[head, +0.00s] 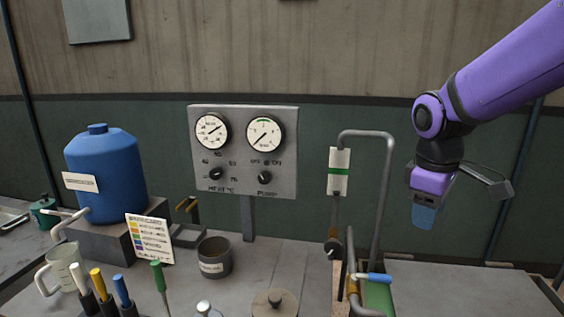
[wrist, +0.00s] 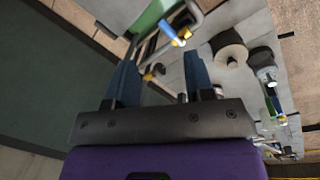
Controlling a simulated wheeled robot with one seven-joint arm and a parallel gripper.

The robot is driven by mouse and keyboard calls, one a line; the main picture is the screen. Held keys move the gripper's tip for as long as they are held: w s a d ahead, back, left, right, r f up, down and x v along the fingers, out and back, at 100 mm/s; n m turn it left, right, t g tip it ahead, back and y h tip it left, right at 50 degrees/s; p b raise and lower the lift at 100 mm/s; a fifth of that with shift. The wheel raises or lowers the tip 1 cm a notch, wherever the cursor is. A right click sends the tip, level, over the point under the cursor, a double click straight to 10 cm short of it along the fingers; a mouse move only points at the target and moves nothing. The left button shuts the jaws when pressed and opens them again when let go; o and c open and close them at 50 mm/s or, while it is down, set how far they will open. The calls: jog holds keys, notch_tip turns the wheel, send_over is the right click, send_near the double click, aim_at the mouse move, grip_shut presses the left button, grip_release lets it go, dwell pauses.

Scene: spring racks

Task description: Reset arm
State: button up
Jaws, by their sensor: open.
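My gripper (head: 424,215) hangs from the purple arm at the right of the head view, above the right part of the bench and clear of it. It points down. In the wrist view its two blue fingers (wrist: 158,85) stand apart with nothing between them. The arm is bent at the dark joint above the gripper.
A grey pipe (head: 388,200) rises left of my gripper, with a blue-handled valve (head: 374,278) below. A gauge panel (head: 244,152) stands at the centre and a blue tank (head: 106,175) at the left. Pots, a mug and coloured handles stand in front. The bench at right (head: 470,292) is clear.

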jog(key=s+d+r+m+t, duration=0.1)
jog(key=s+r+m+t, duration=0.1)
jog(key=s, duration=0.6)
jog(key=s+d+r+m+t+y, duration=0.1)
jog(key=s+d+r+m+t, duration=0.1)
jog(key=s+r+m, duration=0.2)
jog(key=s+m, duration=0.3)
jog(key=shift+s+d+r+t, duration=0.25)
jog(key=shift+s+r+t, duration=0.05)
jog(key=shift+s, duration=0.05)
dwell(0.3)
